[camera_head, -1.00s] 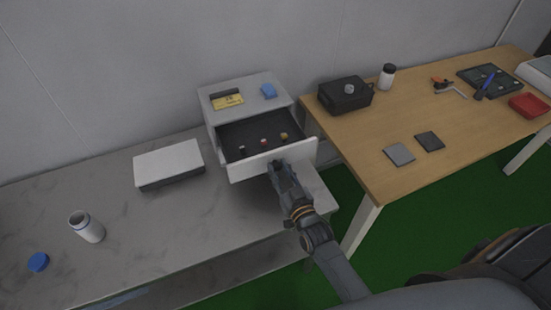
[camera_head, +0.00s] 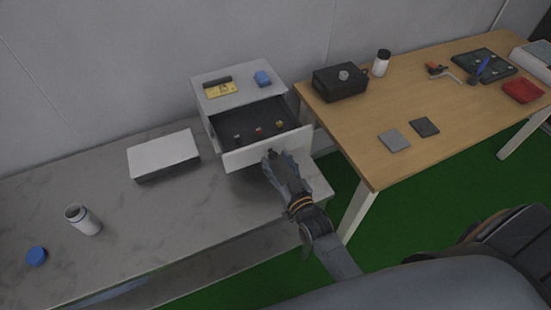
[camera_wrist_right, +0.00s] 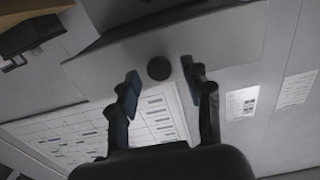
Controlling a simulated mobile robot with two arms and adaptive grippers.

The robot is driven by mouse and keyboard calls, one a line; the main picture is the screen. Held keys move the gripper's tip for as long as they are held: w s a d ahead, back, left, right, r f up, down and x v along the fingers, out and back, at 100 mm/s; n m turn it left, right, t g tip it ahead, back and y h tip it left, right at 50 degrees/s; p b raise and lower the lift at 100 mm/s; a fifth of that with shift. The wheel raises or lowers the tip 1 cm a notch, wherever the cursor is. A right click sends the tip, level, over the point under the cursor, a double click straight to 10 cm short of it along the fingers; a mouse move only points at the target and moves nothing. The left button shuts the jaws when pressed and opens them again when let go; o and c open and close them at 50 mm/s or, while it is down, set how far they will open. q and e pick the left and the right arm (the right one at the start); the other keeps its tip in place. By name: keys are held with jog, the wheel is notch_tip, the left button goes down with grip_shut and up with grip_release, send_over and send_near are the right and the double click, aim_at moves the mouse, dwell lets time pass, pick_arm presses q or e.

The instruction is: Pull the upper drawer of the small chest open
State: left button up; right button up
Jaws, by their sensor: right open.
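The small white chest (camera_head: 212,126) stands on the grey bench against the wall. Its upper drawer (camera_head: 240,158) is pulled well out, with a dark interior and several small items inside. My right gripper (camera_head: 282,156) is at the drawer's front. In the right wrist view, the open fingers of this gripper (camera_wrist_right: 161,76) lie to either side of the dark round knob (camera_wrist_right: 159,68) on the light drawer front (camera_wrist_right: 230,38). I cannot tell whether either finger touches the knob. My left gripper is out of view.
A yellow label (camera_head: 221,90) and a blue object (camera_head: 262,78) lie on the chest top. The wooden table (camera_head: 345,130) at right holds a black case (camera_head: 340,83).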

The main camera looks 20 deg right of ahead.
jog(key=s, duration=1)
jog(key=shift+s+d, duration=0.15)
jog(key=shift+s, duration=0.25)
jog(key=s+a+f+n+g, duration=0.1)
jog(key=s+f+g, duration=0.35)
jog(key=f, duration=0.95)
jog(key=s+a+f+g, duration=0.1)
jog(key=s+f+g, duration=0.4)
jog(key=f, duration=1)
jog(key=s+d+f+g, duration=0.1)
jog(key=s+f+g, duration=0.1)
jog(key=s+f, duration=0.3)
jog(key=s+d+f+g, duration=0.2)
jog(key=s+f, duration=0.3)
jog(key=s, duration=0.5)
jog(key=s+d+f+n+g+b, duration=0.1)
jog(key=s+d+f+g, duration=0.1)
jog(key=s, duration=0.6)
notch_tip(320, 180, down, 3)
jog(key=shift+s+r+g+h, duration=0.1)
jog(key=shift+s+g+h, duration=0.25)
jog(key=shift+g, duration=0.4)
